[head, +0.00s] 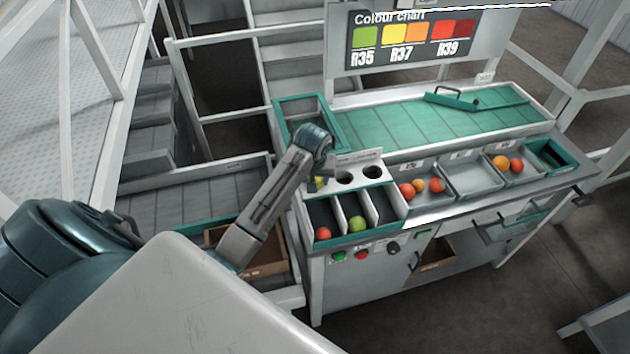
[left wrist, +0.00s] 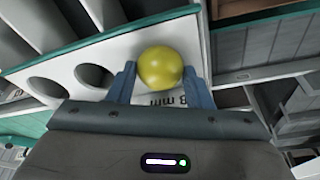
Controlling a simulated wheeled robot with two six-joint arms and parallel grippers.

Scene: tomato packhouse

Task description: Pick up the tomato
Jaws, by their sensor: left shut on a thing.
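A yellow tomato (left wrist: 160,68) is between the two blue fingers of my left gripper (left wrist: 161,84) in the left wrist view. The gripper is shut on it. In the head view a small yellow part of the tomato (head: 319,183) shows below my left wrist; the rest is hidden by the arm. The tomato is at the left end of a white plate with round holes (left wrist: 50,68). I cannot tell whether it touches the plate. My right gripper is not in view.
Below the plate in the head view, open compartments (head: 372,227) hold a red tomato (head: 323,233) and a green tomato (head: 357,223). Trays to the right hold several orange and red tomatoes (head: 437,185). A green belt (head: 420,125) and a colour chart (head: 412,42) stand behind.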

